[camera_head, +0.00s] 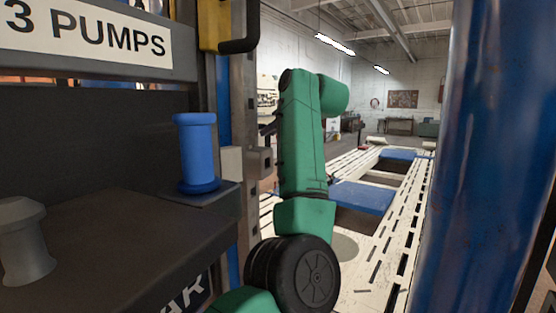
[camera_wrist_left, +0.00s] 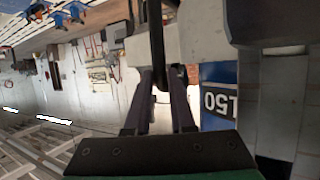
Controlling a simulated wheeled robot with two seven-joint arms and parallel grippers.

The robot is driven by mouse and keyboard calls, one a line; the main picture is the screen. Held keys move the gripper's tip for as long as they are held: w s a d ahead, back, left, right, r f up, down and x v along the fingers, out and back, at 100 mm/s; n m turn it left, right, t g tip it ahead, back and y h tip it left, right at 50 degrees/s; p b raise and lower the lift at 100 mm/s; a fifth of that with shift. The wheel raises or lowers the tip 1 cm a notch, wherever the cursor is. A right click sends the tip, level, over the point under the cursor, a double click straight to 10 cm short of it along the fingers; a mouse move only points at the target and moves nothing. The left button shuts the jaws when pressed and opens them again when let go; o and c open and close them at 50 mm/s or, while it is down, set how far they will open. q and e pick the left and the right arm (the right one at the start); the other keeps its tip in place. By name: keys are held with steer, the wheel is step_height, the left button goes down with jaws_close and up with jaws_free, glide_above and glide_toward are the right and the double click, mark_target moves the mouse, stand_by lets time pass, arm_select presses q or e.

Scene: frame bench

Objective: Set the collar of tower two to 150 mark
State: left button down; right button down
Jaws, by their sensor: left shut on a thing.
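My left arm is green and rises in the middle of the head view. Its gripper (camera_head: 268,130) reaches left toward a grey steel post (camera_head: 244,90) and is partly hidden by the arm. In the left wrist view the dark fingers (camera_wrist_left: 163,105) are shut on a dark upright bar (camera_wrist_left: 157,45), beside a pale grey block (camera_wrist_left: 205,32) that looks like the collar. I cannot tell how the collar lines up with the mark. My right gripper is not in view.
A dark bench (camera_head: 110,235) on the left bears a blue spool (camera_head: 196,150) and a grey spool (camera_head: 24,245). A yellow bracket (camera_head: 208,28) is above. A large blue column (camera_head: 490,150) stands at right. White slotted runways (camera_head: 385,225) lie behind my arm.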

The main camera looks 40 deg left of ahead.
arm_select(q)
steer(key=shift+r, duration=0.8)
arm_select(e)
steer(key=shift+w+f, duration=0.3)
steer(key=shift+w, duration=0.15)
arm_select(q)
steer(key=c, duration=1.1)
jaws_free()
steer(key=shift+o, duration=0.2)
steer(key=shift+d, duration=0.15)
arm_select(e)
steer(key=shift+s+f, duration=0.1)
arm_select(q)
steer(key=b+v, duration=0.2)
steer(key=v, duration=1.2)
steer(key=shift+s, duration=0.25)
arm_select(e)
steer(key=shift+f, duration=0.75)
